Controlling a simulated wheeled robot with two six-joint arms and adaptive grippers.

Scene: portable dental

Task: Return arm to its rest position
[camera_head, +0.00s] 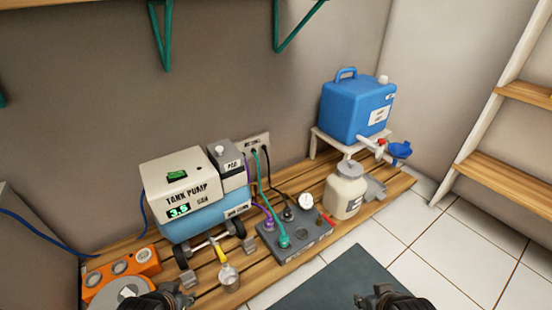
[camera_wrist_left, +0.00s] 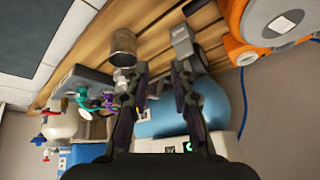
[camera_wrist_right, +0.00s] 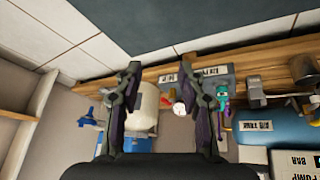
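My left gripper (camera_head: 160,301) is at the bottom edge of the head view, in front of the wooden platform. In the left wrist view my left gripper (camera_wrist_left: 156,75) has its two fingers apart with nothing between the tips. My right gripper (camera_head: 380,298) is low in the head view, over the dark mat. In the right wrist view my right gripper (camera_wrist_right: 172,80) also has its fingers apart and holds nothing. Most of both arms is out of the head view.
The wooden platform (camera_head: 335,238) carries a tank pump (camera_head: 183,177), a grey control box (camera_head: 300,241), a cream jar (camera_head: 345,192), an orange unit (camera_head: 137,266) and a metal cup (camera_head: 229,279). A blue water container (camera_head: 355,108) stands on a stool. The dark mat (camera_head: 335,284) is bare.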

